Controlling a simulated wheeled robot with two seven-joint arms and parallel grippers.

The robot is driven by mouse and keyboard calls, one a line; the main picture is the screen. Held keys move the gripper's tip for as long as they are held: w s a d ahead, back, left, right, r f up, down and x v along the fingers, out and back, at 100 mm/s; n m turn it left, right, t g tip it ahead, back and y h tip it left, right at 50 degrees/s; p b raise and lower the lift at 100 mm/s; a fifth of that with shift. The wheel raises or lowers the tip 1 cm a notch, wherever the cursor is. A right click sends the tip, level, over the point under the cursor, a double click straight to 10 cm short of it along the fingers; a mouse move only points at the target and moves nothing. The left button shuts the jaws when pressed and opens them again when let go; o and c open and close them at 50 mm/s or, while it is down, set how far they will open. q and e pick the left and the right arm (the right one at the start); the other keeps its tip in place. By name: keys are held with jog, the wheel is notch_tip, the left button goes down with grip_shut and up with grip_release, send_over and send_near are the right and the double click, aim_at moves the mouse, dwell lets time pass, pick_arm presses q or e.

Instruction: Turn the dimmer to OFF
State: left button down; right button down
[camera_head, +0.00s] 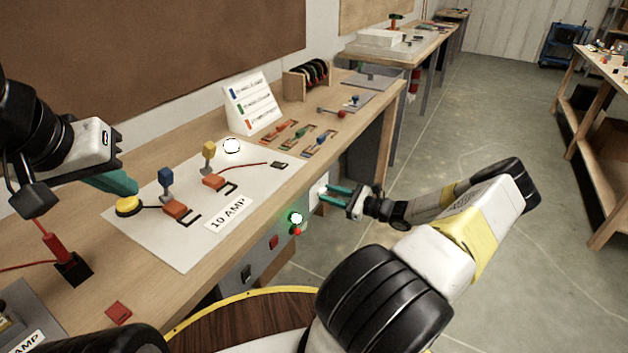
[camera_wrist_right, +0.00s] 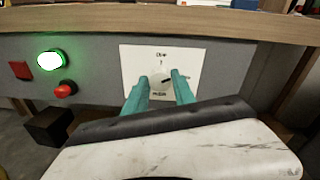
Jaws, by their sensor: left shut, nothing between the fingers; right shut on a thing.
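The dimmer is a white plate (camera_wrist_right: 160,56) on the grey front panel under the bench top, with a round white knob (camera_wrist_right: 157,80) at its middle. A dark mark shows at the knob's right side. Small print stands above and below the knob, too small to read surely. My right gripper (camera_wrist_right: 157,88) has its teal fingers on either side of the knob and is shut on it. My left gripper (camera_head: 130,186) is shut and empty above the bench, at the left.
Left of the dimmer are a lit green lamp (camera_wrist_right: 50,60), a red knob (camera_wrist_right: 66,89) and a red square (camera_wrist_right: 20,69). The wooden bench (camera_head: 345,120) overhangs the panel. A white board (camera_head: 160,245) with wired parts lies below my left gripper.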

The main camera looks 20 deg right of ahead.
jog(key=n, duration=0.6)
jog(key=shift+s+h, duration=0.1)
jog(key=shift+h, duration=0.3)
jog(key=n, duration=0.6)
jog(key=shift+a, duration=0.1)
jog(key=shift+f, duration=0.1)
jog(key=c, duration=1)
grip_release()
jog(key=shift+c, duration=0.2)
jog(key=shift+s, duration=0.1)
jog(key=v, duration=0.7)
jog(key=shift+s, duration=0.3)
